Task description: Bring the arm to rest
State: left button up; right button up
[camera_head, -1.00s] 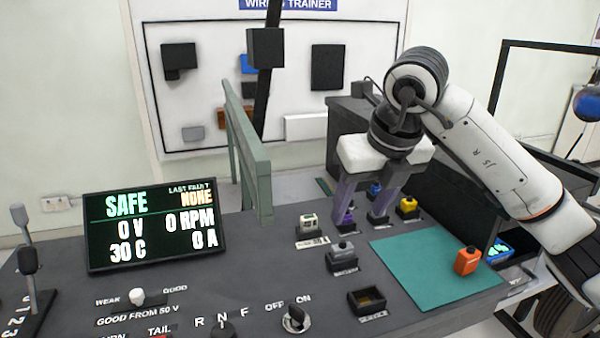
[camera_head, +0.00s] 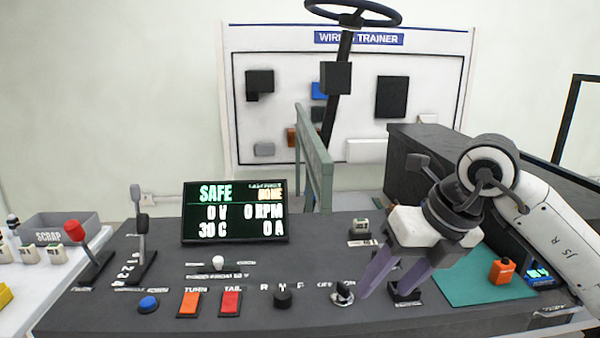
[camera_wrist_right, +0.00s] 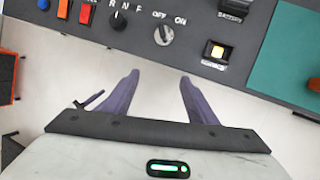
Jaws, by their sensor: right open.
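My right gripper (camera_head: 380,288) hangs over the right part of the dark control bench, its two purple fingers pointing down. The fingers are apart with nothing between them. In the right wrist view the open gripper (camera_wrist_right: 157,82) shows pale floor between and beyond its fingers, with the bench's front edge ahead. The OFF/ON key switch (camera_head: 342,293) is close to the left finger in the head view; it also shows in the wrist view (camera_wrist_right: 164,35), apart from the fingers. My left gripper is not in view.
The bench (camera_head: 200,270) carries a display (camera_head: 235,212) reading SAFE, levers, a blue button (camera_head: 148,304) and two rocker switches. An orange block (camera_head: 502,271) stands on the green mat (camera_head: 460,289). A grey SCRAP bin (camera_head: 60,228) is at left. Open floor lies before the bench.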

jog(key=s+a+f+n+g+y, duration=0.25)
jog(key=s+a+y, duration=0.45)
jog(key=a, duration=0.6)
jog(key=s+a+r+m+y+p, duration=0.25)
jog(key=a+r+m+y, duration=0.3)
jog(key=y, duration=0.35)
jog(key=w+d+f+m+t+h, duration=0.2)
jog(key=w+d+m+t, duration=0.15)
jog(key=m+t, duration=0.5)
jog(key=w+d+f+m+t+h, duration=0.2)
jog(key=d+m+t, duration=0.3)
jog(key=m+t, duration=0.3)
jog(key=d+f+m+h, duration=0.6)
jog(key=f+m+h, duration=0.2)
jog(key=f+m, duration=0.3)
jog(key=s+d+f+m+g+h, duration=0.2)
jog(key=s+f+m+g, duration=0.1)
jog(key=s+f, duration=0.6)
jog(key=s+d+f+m+g+h+p, duration=0.1)
jog(key=s+d+f+m+g+h, duration=0.1)
jog(key=s+f+g, duration=0.3)
jog(key=s+d+f+m, duration=0.1)
jog(key=s+f, duration=0.3)
jog(key=f, duration=0.4)
jog(key=shift+s+d+f+h, duration=0.25)
jog(key=shift+s+f+h, duration=0.1)
jog(key=shift+s+h, duration=0.05)
